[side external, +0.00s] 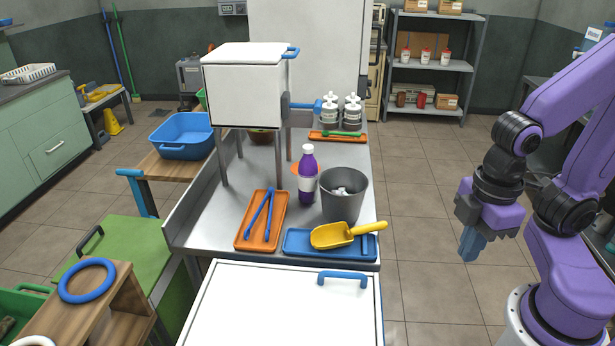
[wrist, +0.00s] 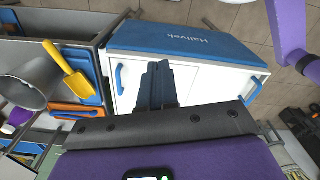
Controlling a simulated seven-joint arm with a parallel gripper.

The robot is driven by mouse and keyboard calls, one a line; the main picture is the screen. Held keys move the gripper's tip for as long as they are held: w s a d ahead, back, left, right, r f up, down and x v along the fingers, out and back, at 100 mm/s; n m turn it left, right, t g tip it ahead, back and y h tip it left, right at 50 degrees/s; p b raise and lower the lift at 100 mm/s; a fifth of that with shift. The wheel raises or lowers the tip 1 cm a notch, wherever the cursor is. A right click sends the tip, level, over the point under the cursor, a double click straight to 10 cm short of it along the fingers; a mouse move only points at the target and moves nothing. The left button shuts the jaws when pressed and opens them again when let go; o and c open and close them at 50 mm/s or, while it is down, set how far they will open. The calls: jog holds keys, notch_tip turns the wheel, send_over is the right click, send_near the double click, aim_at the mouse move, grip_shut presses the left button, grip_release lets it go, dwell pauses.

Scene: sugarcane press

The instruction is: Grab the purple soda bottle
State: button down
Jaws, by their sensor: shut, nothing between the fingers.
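The purple soda bottle (side external: 308,176) stands upright on the metal counter, with a white cap and a white label. It is just left of the grey bucket. In the wrist view a purple and white shape (wrist: 14,122) at the left edge, beside the bucket, looks like the bottle, partly cut off. My gripper (side external: 470,245) hangs to the right of the counter, well away from the bottle, pointing down. Its blue fingers (wrist: 156,88) are together and hold nothing.
The grey bucket (side external: 343,197) stands close against the bottle's right. In front lie an orange tray (side external: 245,240) with blue tongs and a blue tray (side external: 300,243) with a yellow scoop (side external: 335,235). A white box on legs (side external: 243,90) stands behind left. Floor between counter and arm is clear.

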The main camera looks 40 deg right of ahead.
jog(key=c, duration=0.7)
grip_release()
jog(key=n+t+h, duration=0.7)
jog(key=n+h, duration=0.5)
send_near(309, 154)
jog(key=x, duration=0.7)
jog(key=shift+w+d+f, duration=0.1)
jog(key=shift+d, duration=0.05)
jog(key=shift+w+x, duration=0.2)
jog(key=shift+x, duration=1.3)
jog(key=shift+w+x, duration=0.2)
jog(key=shift+x, duration=1.3)
